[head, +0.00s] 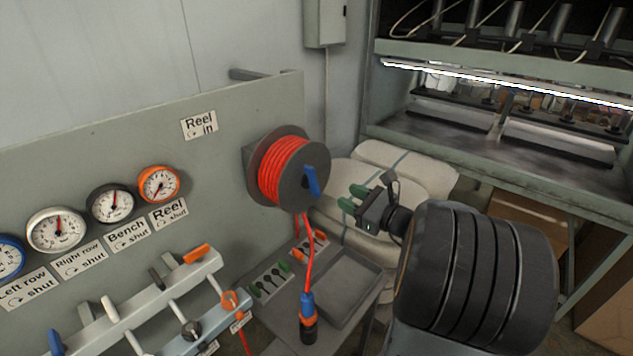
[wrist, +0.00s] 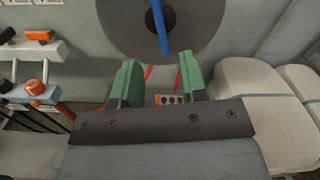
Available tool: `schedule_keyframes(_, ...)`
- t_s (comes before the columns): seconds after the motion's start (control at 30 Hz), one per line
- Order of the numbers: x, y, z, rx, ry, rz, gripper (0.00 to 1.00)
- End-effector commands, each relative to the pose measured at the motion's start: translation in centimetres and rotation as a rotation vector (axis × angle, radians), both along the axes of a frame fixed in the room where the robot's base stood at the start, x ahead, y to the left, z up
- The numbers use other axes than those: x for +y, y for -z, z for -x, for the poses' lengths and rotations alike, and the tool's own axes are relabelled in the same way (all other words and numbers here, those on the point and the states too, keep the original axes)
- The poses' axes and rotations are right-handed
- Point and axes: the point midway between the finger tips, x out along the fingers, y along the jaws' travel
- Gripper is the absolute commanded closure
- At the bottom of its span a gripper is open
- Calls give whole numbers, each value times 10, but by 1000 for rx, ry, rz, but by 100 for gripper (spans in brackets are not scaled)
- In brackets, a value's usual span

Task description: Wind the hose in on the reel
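The reel (head: 308,180) is a dark round drum on the grey panel, wound with red-orange hose (head: 280,170). A blue crank handle (head: 312,181) sticks out from its front face; it also shows at the top of the wrist view (wrist: 160,28). A length of hose hangs below the reel and ends in a blue and orange nozzle (head: 308,315). My gripper (head: 352,199) is to the right of the reel, apart from the handle. In the wrist view its green fingers (wrist: 158,85) stand apart with nothing between them.
Several gauges (head: 113,203) and levers (head: 195,256) line the panel at left. A grey tray (head: 345,290) lies on a low stand below the reel. White wrapped bales (head: 420,170) sit behind my gripper. A metal press frame (head: 500,150) stands at right.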

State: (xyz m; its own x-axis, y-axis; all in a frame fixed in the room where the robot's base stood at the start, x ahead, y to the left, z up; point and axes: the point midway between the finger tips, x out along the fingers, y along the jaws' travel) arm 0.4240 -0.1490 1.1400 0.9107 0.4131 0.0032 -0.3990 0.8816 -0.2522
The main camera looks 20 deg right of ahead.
Motion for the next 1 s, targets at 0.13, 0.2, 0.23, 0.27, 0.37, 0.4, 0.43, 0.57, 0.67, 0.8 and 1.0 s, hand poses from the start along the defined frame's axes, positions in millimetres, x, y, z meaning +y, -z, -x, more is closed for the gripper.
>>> schedule_keyframes(0.13,15,-2,-28,2,-8,0,61)
schedule_keyframes(0.2,20,-2,-41,2,-8,0,61)
schedule_keyframes(0.23,22,-2,-46,2,-7,0,61)
schedule_keyframes(0.27,25,-1,-51,3,-7,1,61)
schedule_keyframes(0.37,31,-2,-66,3,-5,2,61)
schedule_keyframes(0.4,34,-1,-72,2,-6,2,61)
schedule_keyframes(0.43,36,-1,-75,3,-6,2,61)
schedule_keyframes(0.57,42,-1,-89,2,-4,3,61)
schedule_keyframes(0.67,44,-1,-96,2,-2,3,61)
schedule_keyframes(0.8,47,0,-100,2,-2,4,61)
schedule_keyframes(1.0,47,0,-101,2,-2,4,61)
